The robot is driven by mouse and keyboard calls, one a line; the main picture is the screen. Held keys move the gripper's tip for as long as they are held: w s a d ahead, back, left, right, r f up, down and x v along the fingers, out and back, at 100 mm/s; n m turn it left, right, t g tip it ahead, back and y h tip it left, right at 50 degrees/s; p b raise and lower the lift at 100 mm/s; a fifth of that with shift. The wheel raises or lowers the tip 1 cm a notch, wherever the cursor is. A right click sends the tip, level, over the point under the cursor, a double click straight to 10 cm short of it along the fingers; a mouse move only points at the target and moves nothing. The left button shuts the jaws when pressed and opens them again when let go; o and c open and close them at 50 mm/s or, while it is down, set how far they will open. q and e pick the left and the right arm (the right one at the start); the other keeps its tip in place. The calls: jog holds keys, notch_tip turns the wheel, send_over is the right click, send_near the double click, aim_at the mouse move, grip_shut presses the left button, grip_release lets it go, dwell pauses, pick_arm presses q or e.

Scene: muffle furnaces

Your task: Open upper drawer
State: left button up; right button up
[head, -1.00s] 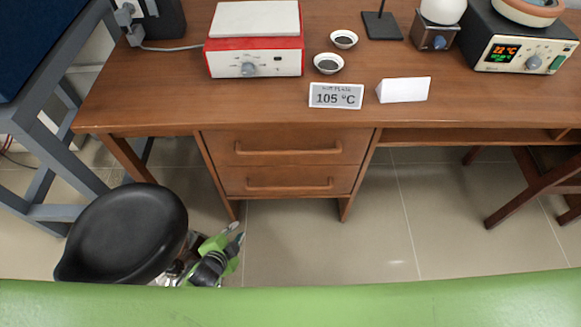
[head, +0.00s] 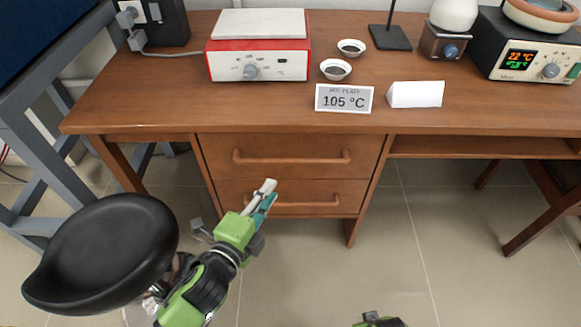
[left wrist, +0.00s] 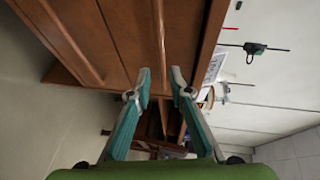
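The upper drawer (head: 290,147) of the wooden desk is shut, with a horizontal wooden bar handle (head: 291,158). The lower drawer (head: 235,195) under it is also shut, with a similar handle (head: 318,205). My left gripper (head: 266,191) has its fingertips in front of the lower drawer in the head view, partly covering the lower handle. In the left wrist view my left gripper (left wrist: 161,84) is open and empty. Its two teal fingers are apart, and the upper handle (left wrist: 158,30) runs upright in the picture in line with the gap. Contact with it does not show.
On the desk (head: 150,100) stand a red hot plate (head: 258,64), a 105 °C sign (head: 344,98), a white folded card (head: 416,94) and two small dishes. A grey frame (head: 40,165) stands left. A green-and-black part of mine shows at the bottom edge.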

aim_at(289, 163)
pick_arm(q)
jog(key=b+x, duration=0.1)
jog(key=x, duration=1.1)
jog(key=shift+w+d+b, duration=0.15)
jog(key=shift+w+b, duration=0.1)
jog(key=shift+b, duration=0.1)
jog(key=shift+w+d, duration=0.2)
jog(key=shift+w, duration=0.3)
pick_arm(e)
notch_tip(289, 163, up, 6)
jog(key=w, duration=0.2)
jog(key=shift+w+a+r, duration=0.15)
jog(key=shift+w, duration=0.05)
pick_arm(q)
grip_shut()
